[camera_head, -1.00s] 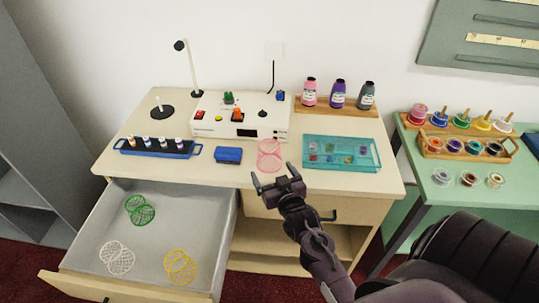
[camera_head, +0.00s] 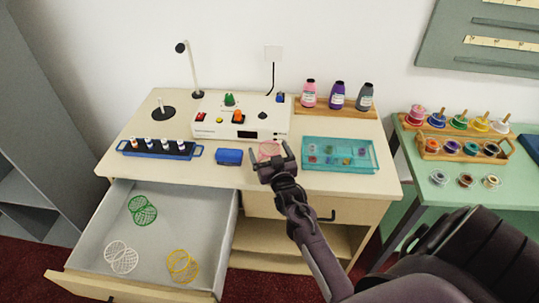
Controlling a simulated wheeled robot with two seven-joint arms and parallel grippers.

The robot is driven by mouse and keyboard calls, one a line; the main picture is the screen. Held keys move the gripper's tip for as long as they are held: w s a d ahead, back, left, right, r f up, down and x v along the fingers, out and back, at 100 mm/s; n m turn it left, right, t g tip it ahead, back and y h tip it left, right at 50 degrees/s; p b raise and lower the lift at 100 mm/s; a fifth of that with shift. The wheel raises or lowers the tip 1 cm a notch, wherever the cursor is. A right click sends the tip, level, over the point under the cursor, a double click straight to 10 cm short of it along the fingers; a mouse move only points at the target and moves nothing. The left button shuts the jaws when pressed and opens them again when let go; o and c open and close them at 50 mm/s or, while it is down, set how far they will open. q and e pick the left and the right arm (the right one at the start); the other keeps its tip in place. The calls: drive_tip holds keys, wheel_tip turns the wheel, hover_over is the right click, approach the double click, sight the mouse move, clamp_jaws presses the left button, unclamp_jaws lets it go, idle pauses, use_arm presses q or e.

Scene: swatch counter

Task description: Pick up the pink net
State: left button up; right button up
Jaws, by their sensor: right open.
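The pink net (camera_head: 268,149) lies on the cream counter, right of the blue block and left of the teal tray. It is a small mesh piece, and my right gripper hides its lower part. My right gripper (camera_head: 271,156) is open, with its two fingertips at the left and right of the net in the picture. I cannot tell whether the fingers touch it. My left gripper is not in view.
A blue block (camera_head: 229,157), a teal tray (camera_head: 307,165) and a white control box (camera_head: 215,129) stand close around the net. The open drawer (camera_head: 100,244) holds a green (camera_head: 142,210), a white (camera_head: 121,257) and a yellow net (camera_head: 182,266).

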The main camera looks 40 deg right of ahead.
drive_tip(key=shift+c, duration=0.4)
drive_tip(key=c, duration=1)
drive_tip(key=shift+c, duration=0.2)
